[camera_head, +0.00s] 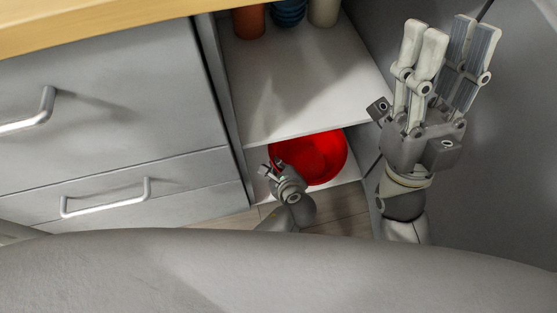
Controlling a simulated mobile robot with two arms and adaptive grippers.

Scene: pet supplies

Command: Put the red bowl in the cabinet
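The red bowl (322,156) is in the lower compartment of the open cabinet, on its bottom shelf (344,172). The upper shelf edge hides its back part, and my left gripper covers part of its left front. My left gripper (272,168) is at the bowl's left front rim. It is small and partly turned away, so I cannot tell whether its fingers are closed on the rim. My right gripper (447,46) is raised on the right, before the open door, away from the bowl. Its fingers stand apart with nothing between them.
The cabinet's upper shelf (305,85) carries an orange container (249,22), a blue ribbed one (288,11) and a beige one (323,12) at the back. Closed grey drawers (110,110) with handles stand left. A grey door panel (515,150) bounds the right side.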

